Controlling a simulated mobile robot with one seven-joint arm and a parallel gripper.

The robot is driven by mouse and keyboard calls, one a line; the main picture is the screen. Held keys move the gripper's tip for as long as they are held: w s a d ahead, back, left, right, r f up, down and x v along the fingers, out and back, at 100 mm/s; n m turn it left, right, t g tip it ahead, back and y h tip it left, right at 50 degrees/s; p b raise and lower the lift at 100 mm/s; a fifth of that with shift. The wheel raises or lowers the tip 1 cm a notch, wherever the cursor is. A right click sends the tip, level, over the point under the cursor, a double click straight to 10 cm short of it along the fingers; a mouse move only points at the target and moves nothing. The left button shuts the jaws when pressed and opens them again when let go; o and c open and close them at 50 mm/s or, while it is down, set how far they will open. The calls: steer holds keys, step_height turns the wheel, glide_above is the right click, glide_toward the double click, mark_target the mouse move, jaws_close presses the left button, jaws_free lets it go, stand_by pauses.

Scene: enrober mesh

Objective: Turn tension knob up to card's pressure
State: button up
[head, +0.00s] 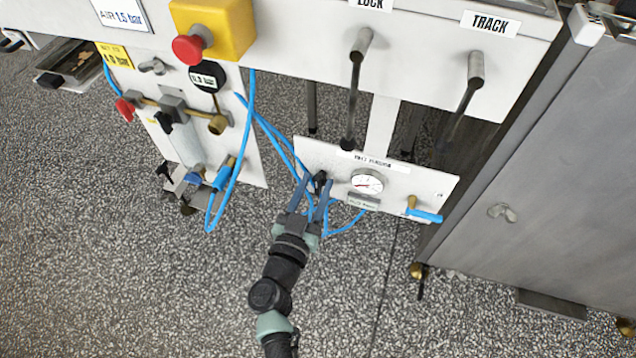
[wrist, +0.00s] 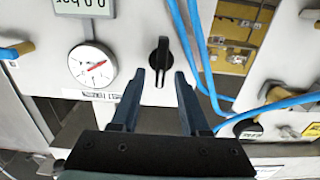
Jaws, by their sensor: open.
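The black tension knob (head: 319,181) is on the left of the small white panel (head: 440,190). In the wrist view the knob (wrist: 159,55) has a pointer-like bar standing nearly upright in that picture. My gripper (head: 315,187) is open, with its fingertips at either side of the knob's end; I cannot tell whether they touch it. The dial gauge (head: 367,182) with a red needle is beside the knob. A digital readout (wrist: 84,5) in the wrist view shows about 0.0 bar. A yellow card (head: 114,57) on the left unit reads a bar value, apparently 4.0.
Blue hoses (head: 245,170) loop close to the knob and my gripper. A blue-handled valve (head: 424,215) is on the panel's right. LOCK (head: 354,90) and TRACK (head: 466,90) levers hang above. A red button (head: 188,49) and a grey cabinet (head: 540,170) flank the area. The floor below is clear.

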steer(key=shift+x, duration=1)
steer(key=shift+c, duration=0.2)
jaws_close()
steer(key=shift+s, duration=0.1)
